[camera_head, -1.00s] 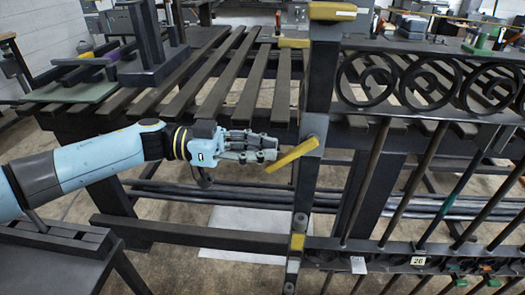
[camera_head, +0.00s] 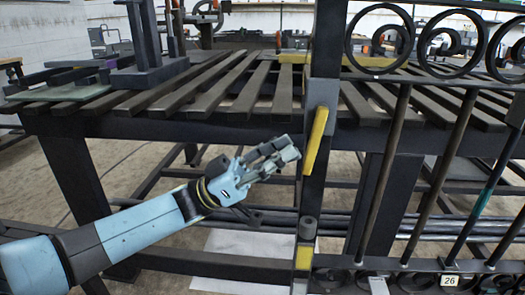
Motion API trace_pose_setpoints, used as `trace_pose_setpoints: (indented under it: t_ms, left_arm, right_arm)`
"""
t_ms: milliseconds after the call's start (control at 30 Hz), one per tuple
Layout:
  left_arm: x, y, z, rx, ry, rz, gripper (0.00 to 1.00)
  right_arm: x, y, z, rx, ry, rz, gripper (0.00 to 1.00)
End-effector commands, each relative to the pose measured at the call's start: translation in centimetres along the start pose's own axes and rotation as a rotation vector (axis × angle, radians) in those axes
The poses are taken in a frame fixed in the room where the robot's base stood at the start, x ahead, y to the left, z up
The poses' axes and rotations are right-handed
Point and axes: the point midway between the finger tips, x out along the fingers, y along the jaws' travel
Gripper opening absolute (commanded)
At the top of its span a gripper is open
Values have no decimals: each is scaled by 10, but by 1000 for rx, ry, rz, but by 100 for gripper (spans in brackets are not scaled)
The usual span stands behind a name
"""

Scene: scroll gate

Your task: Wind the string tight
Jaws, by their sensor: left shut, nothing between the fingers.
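No string shows in the head view. A dark metal gate with scroll rings (camera_head: 380,40) and upright bars stands at the right, beside a dark post (camera_head: 327,60). A yellow lever (camera_head: 315,140) sits on a grey plate (camera_head: 322,93) on the post, nearly upright and leaning slightly. My left gripper (camera_head: 289,149) is just left of the lever, pointing up and right. It is shut and empty; I cannot tell whether its tips touch the post or lever. My right gripper is not in view.
A slatted dark bench (camera_head: 190,90) stands behind, with a dark metal stand (camera_head: 150,70) on it at the left. A white sheet (camera_head: 240,248) lies on the floor below. A tag marked 26 (camera_head: 449,281) hangs low on the gate.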

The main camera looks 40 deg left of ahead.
Motion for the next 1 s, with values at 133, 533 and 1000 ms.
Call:
trace_pose_setpoints:
  t_ms: [133, 533, 1000]
  left_arm:
    - [0, 0, 13, -2, 90, -2, 0]
    - [7, 0, 17, 0, 206, 1, 0]
    - [8, 0, 17, 0, 212, 1, 0]
  right_arm:
    - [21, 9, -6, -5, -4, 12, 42]
    - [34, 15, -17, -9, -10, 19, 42]
    - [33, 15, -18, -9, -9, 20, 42]
